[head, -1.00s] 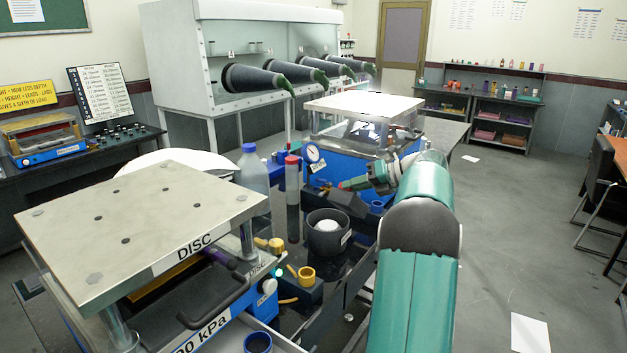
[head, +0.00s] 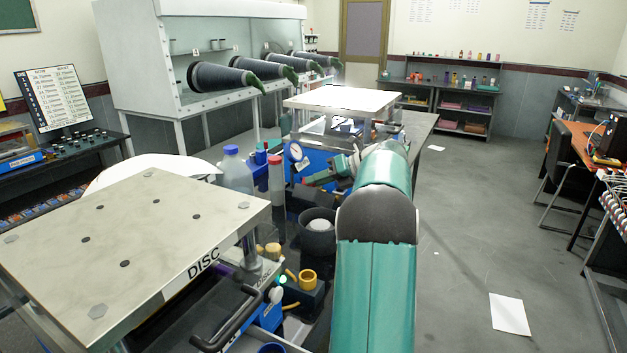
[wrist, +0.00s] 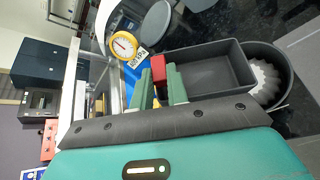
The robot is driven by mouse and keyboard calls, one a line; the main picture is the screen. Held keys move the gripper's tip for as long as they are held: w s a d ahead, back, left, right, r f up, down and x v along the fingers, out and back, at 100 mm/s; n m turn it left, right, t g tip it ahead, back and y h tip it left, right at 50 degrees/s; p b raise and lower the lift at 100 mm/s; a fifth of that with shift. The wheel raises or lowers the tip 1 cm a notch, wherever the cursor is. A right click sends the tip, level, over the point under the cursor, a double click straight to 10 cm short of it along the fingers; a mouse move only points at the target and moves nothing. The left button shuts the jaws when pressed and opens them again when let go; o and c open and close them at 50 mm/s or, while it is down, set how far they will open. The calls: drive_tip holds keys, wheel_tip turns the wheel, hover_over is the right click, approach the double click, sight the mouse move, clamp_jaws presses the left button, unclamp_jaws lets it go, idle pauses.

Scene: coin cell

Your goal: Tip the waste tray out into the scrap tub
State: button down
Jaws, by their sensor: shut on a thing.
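The waste tray (wrist: 205,68) is a dark grey rectangular box with a red grip (wrist: 158,68), seen in the wrist view. My gripper (wrist: 159,82) has its green fingers shut on the red grip. No loose contents can be made out in the tray. The scrap tub (wrist: 287,88) is a dark round bin just beyond the tray's right end, partly hidden by it. A white ribbed thing shows inside. In the head view the tub (head: 318,247) stands left of my arm, with my gripper (head: 312,180) behind it; the tray is hard to make out there.
A press with a plate marked DISC (head: 130,235) stands at the near left. A round gauge (wrist: 122,46) and blue machine are close to my gripper. A clear bottle (head: 236,175) and red-capped tube (head: 275,185) stand left of the tub.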

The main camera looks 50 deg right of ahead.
sight(303, 190)
drive_tip(key=shift+s+a+n+h, duration=0.15)
drive_tip(key=shift+a+n+h, duration=0.35)
drive_tip(key=shift+s+a+f+n+t+h, duration=0.1)
drive_tip(key=shift+s+a+n+t+h, duration=0.1)
drive_tip(key=shift+a+n+h, duration=0.25)
drive_tip(key=shift+s+a+f+n+t+h, duration=0.1)
drive_tip(key=shift+s+a+n+h, duration=0.1)
drive_tip(key=shift+n+h, duration=0.4)
drive_tip(key=shift+a+f+n+h, duration=0.15)
drive_tip(key=shift+a+n+h, duration=0.2)
drive_tip(key=shift+n+h, duration=0.3)
